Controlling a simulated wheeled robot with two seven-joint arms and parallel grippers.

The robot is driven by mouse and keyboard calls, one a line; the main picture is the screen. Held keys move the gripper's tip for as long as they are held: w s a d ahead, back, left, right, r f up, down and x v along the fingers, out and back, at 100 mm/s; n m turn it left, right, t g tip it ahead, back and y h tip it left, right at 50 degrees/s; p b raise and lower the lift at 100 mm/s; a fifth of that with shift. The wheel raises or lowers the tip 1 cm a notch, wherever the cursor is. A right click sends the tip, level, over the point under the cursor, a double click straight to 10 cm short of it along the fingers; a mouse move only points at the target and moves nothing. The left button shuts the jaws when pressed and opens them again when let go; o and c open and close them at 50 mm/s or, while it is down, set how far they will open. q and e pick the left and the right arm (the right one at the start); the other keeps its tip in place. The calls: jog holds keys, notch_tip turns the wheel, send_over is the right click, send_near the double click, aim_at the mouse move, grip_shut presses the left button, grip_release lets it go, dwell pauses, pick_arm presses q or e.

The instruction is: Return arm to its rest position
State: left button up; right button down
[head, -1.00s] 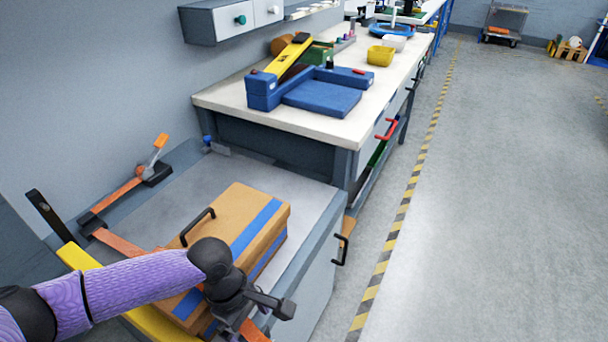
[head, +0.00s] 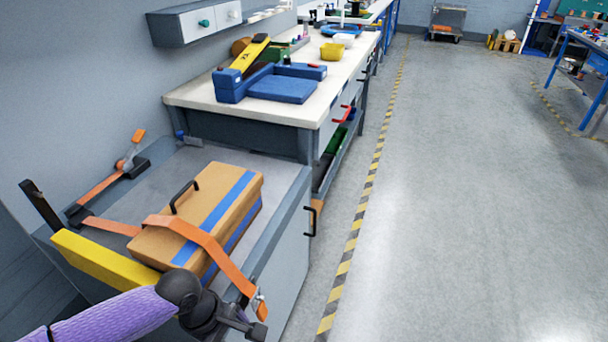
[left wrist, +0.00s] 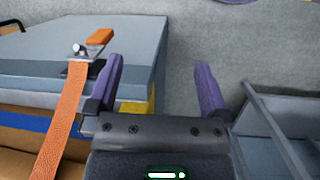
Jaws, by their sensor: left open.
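In the head view my left gripper (head: 258,330) is at the bottom, just in front of the cart's near right corner. In the left wrist view its two purple fingers (left wrist: 160,92) are apart with nothing between them. The strap also shows in the left wrist view (left wrist: 62,125). My right gripper is in neither view.
The case sits on a grey cart (head: 285,185) beside a yellow bar (head: 100,262). A workbench (head: 185,97) with a blue tray (head: 282,90) and a yellow bin (head: 331,52) stands behind. The floor right of the striped line (head: 362,195) is clear.

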pick_arm(q)
jog(key=s+a+f+m+t+y, duration=0.1)
jog(key=s+a+f+m, duration=0.25)
jog(key=f, duration=0.55)
jog(key=s+a+f+m+t+y, duration=0.1)
jog(key=s+a+f+m, duration=0.3)
jog(key=f, duration=0.5)
jog(key=s+f+m+g+y, duration=0.1)
jog(key=s+m, duration=0.3)
jog(key=s, duration=1)
jog(key=s+f+m+g, duration=0.1)
jog(key=s+f+m, duration=0.3)
jog(key=s, duration=1)
jog(key=shift+s+a+f+g+y, duration=0.3)
jog(key=shift+s+g+y, duration=0.05)
jog(key=shift+g+y, duration=0.05)
